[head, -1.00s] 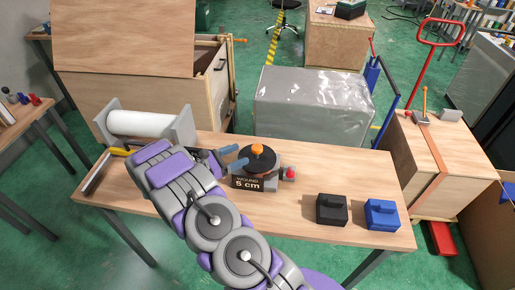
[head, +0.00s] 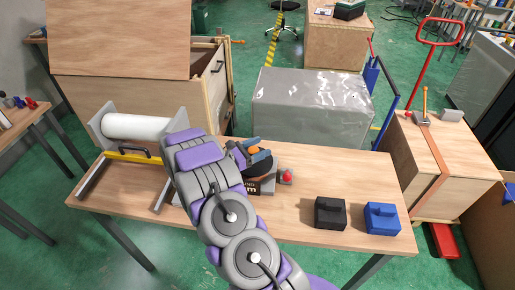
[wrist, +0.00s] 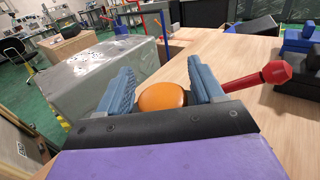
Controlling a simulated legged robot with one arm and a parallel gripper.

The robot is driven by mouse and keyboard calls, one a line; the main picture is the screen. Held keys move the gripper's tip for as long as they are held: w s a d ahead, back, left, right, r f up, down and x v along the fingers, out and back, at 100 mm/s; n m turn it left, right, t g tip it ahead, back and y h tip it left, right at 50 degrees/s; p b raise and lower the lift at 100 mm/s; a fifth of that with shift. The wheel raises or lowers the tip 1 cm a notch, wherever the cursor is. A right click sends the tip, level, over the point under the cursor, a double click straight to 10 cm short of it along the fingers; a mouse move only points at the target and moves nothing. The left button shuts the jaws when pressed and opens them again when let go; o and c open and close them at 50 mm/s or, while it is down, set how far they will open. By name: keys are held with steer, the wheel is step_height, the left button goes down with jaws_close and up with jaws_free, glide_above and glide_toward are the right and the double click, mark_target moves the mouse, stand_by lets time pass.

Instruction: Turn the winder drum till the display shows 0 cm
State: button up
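The winder drum (head: 232,172) stands on the wooden bench with an orange knob (head: 254,150) on its top; the knob also shows in the wrist view (wrist: 163,97). My gripper (head: 256,150) is over the drum, its two blue fingers (wrist: 163,90) apart, one on each side of the knob. I cannot tell whether they touch it. The dark display (head: 253,189) at the drum's front is mostly hidden by my arm; only the end of its "cm" shows. A red handle or knob (head: 286,177) sticks out at the drum's right; it also shows in the wrist view (wrist: 262,76).
A black block (head: 330,213) and a blue block (head: 381,218) sit on the bench (head: 290,215) at right. A white roll in a grey holder (head: 140,127) and a yellow-handled frame (head: 133,157) are at left. A grey wrapped crate (head: 312,108) stands behind the bench.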

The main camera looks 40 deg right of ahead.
steer(key=shift+d, duration=0.1)
steer(key=shift+c, duration=1.4)
steer(key=shift+a, duration=0.3)
steer(key=c, duration=0.4)
jaws_close()
steer(key=shift+w+r+n+t+p, duration=0.15)
steer(key=shift+n+t+p, duration=0.3)
steer(key=shift+t, duration=0.35)
